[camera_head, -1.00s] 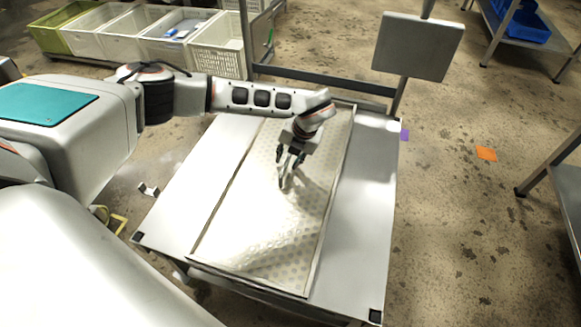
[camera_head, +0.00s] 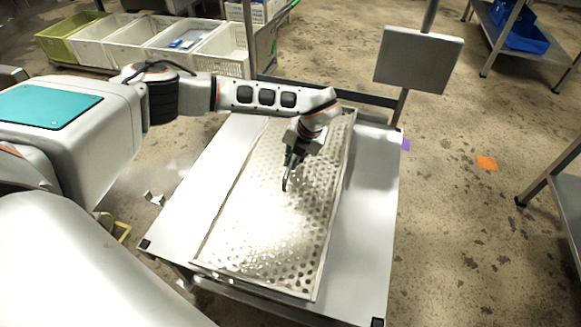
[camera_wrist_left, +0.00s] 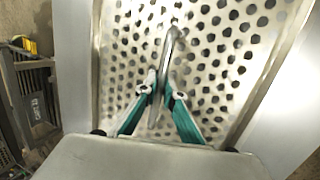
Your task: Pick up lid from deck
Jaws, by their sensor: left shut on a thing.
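The lid (camera_head: 262,238) is a long perforated metal panel lying over the middle of the pale deck (camera_head: 362,225). A thin upright handle (camera_head: 285,184) stands near its middle. My left gripper (camera_head: 291,163) is above the lid, shut on that handle. In the left wrist view, the fingertips (camera_wrist_left: 160,90) meet on the curved metal handle (camera_wrist_left: 172,48), with the perforated lid (camera_wrist_left: 232,45) behind it. I cannot tell whether there is a gap under the lid. My right gripper is not in view.
A grey panel (camera_head: 418,60) on a post stands at the deck's far right corner. Several crates (camera_head: 128,42) stand at the back left. A metal rack (camera_head: 560,195) is at the right edge. Open floor (camera_head: 460,235) lies between it and the deck.

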